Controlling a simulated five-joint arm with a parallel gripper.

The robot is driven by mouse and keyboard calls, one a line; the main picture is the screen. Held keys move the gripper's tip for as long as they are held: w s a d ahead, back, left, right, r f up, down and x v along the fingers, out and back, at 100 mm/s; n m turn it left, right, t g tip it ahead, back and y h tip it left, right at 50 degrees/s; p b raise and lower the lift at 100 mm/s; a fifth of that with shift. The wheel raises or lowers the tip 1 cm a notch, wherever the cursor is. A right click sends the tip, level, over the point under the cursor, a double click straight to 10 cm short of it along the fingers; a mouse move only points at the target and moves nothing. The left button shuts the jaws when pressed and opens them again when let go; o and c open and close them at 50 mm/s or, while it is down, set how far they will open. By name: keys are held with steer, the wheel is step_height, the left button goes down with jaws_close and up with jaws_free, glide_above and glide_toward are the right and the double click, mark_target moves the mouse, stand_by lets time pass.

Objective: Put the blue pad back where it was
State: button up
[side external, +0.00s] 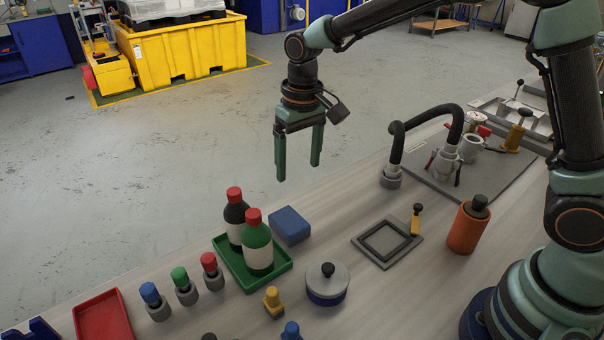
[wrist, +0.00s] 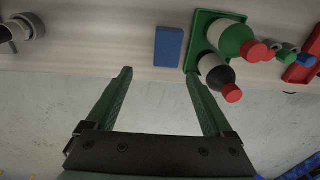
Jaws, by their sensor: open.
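The blue pad (side external: 290,225) is a flat blue block lying on the bench. It lies beside the green tray (side external: 280,272) that holds two bottles. In the wrist view the pad (wrist: 169,46) lies beyond my fingertips, roughly between them in the sideways direction. My gripper (side external: 298,171) is open and empty. It hangs above the bench's far edge, higher than the pad and apart from it. In the wrist view both fingers of my gripper (wrist: 160,75) show with a wide empty gap. No mark of the pad's earlier place can be made out.
A black bottle (side external: 236,216) and a green bottle (side external: 257,245) stand upright in the tray. A square grey frame (side external: 362,252) with a yellow handle, an orange cylinder (side external: 466,231) and a grey round pot (side external: 327,285) are nearby. Bare bench lies between pad and frame.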

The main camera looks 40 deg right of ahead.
steer(key=s+d+r+t, duration=0.2)
steer(key=s+d+r, duration=0.2)
steer(key=s+d, duration=0.2)
steer(key=s+d+r+t, duration=0.3)
steer(key=s+d+r, duration=0.2)
steer(key=s, duration=0.4)
steer(key=shift+d, duration=0.55)
steer(key=shift+r, duration=0.1)
